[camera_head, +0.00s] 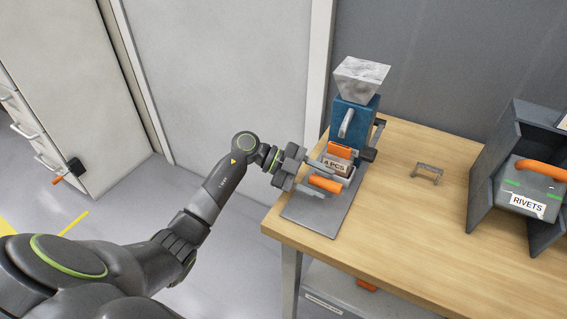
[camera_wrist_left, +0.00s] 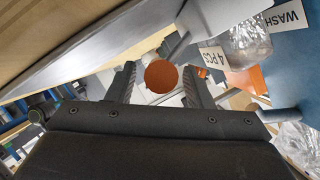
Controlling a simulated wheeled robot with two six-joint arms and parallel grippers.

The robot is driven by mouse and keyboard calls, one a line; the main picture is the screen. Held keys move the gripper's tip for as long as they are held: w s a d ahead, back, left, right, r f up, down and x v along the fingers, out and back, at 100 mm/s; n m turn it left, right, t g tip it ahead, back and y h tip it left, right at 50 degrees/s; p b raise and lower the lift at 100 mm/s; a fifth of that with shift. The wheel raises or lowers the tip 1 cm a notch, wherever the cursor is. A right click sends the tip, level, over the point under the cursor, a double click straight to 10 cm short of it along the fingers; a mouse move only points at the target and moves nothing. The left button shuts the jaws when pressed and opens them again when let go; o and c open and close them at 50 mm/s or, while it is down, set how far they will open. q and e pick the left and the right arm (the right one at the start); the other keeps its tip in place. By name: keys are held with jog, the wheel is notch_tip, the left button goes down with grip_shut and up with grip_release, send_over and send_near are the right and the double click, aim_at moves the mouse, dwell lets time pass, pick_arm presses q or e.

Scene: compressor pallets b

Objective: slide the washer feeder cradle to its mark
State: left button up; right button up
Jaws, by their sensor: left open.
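The washer feeder (camera_head: 353,118) is a blue upright unit with a clear hopper on top, at the back of a grey base plate (camera_head: 312,218). Its cradle, with a "4 PCS" label (camera_head: 336,163) and orange bars, sits low in front of it; a near orange bar (camera_head: 325,183) shows. My left gripper (camera_head: 314,174) is at the cradle's left side, open. In the left wrist view a round orange end (camera_wrist_left: 161,76) appears between the open fingers (camera_wrist_left: 160,88); contact cannot be told. The label also shows there (camera_wrist_left: 214,62). I cannot make out the mark. My right gripper is not in view.
A small grey bracket (camera_head: 427,173) stands on the wooden table (camera_head: 400,240) right of the feeder. A grey rack holds a "RIVETS" bin (camera_head: 530,200) with an orange handle at the right. A wall and door are behind.

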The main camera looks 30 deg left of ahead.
pick_arm(q)
jog(key=b+v, duration=0.2)
jog(key=v, duration=1.3)
jog(key=shift+a, duration=0.3)
